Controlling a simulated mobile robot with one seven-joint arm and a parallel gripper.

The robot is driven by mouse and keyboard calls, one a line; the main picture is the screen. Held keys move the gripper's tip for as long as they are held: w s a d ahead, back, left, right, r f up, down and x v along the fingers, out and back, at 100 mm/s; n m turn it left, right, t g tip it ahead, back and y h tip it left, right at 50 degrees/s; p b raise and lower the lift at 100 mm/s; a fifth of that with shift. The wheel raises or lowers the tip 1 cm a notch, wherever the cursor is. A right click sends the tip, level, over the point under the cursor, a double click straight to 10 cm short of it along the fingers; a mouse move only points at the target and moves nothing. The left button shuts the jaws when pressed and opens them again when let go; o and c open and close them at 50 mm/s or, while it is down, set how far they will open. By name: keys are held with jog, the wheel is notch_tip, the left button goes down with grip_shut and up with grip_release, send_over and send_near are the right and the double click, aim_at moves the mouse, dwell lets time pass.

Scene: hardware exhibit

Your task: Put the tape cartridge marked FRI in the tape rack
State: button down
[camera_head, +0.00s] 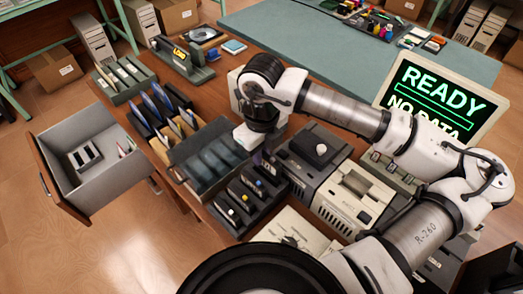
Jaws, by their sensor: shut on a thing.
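My gripper (265,153) points down near the middle of the desk and is shut on a small dark thing, mostly hidden by the gripper and arm. It may be a tape cartridge, but no FRI mark is readable. Just below it stands a black rack (236,213) with several dark slots and pieces bearing yellow, white and blue spots; it looks like the tape rack. The held thing is at the rack's far end; I cannot tell whether they touch.
A smoky open disk box (205,165) is left of the rack. An open grey drawer (88,185) juts out at the left. A READY monitor (435,98) stands behind my arm.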

jog(key=shift+f+b, duration=0.45)
jog(key=shift+b, duration=0.95)
dwell(0.4)
jog(key=shift+f, duration=0.1)
jog(key=shift+f+b, duration=1.25)
jog(key=shift+b, duration=0.35)
jog(key=c, duration=1.3)
grip_release()
jog(key=shift+r+p, duration=1.75)
jog(key=shift+r, duration=2.3)
